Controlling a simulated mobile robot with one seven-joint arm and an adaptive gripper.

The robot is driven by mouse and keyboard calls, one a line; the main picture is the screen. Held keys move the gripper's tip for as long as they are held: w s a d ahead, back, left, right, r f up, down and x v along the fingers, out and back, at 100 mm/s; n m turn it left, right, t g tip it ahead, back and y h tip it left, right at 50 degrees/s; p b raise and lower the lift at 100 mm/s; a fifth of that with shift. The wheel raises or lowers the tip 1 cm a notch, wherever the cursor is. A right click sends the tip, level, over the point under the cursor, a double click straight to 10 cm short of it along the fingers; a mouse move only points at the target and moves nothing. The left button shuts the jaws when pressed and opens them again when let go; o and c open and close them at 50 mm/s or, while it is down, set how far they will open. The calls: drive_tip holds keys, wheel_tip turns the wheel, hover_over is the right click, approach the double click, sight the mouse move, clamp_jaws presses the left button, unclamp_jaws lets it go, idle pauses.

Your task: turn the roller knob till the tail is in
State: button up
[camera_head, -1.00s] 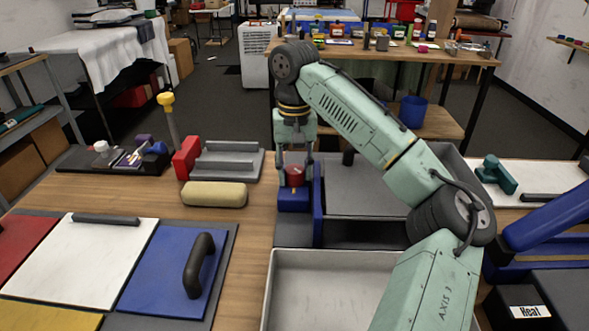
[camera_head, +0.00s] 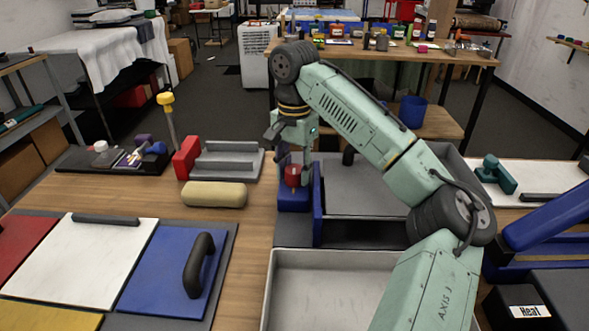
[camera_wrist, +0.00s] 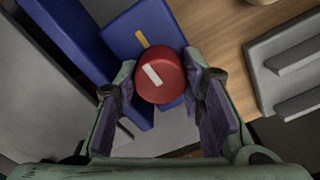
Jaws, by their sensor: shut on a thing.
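The red roller knob (camera_head: 292,177) stands on a small blue block (camera_head: 293,199) beside a tall blue plate (camera_head: 318,212). My gripper (camera_head: 294,173) points down with a finger on each side of the knob, shut on it. In the wrist view the knob (camera_wrist: 160,78) sits between both finger pads. A white mark (camera_wrist: 152,74) on its top lies roughly in line with an orange mark (camera_wrist: 142,38) on the blue block; I cannot tell if they line up exactly. I cannot make out the film tail in either view.
A grey tray (camera_head: 330,256) lies in front of the blue plate. A tan roll (camera_head: 214,195), a red block (camera_head: 187,158) and a grey stepped holder (camera_head: 228,162) lie to the left. A blue board with a black handle (camera_head: 198,265) lies front left.

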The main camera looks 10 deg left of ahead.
sight(294, 168)
idle(0.3)
drive_tip(key=o, duration=1.1)
drive_tip(key=shift+o, duration=0.2)
drive_tip(key=shift+r, duration=0.1)
drive_tip(key=shift+r, duration=3.95)
drive_tip(key=shift+c, duration=0.3)
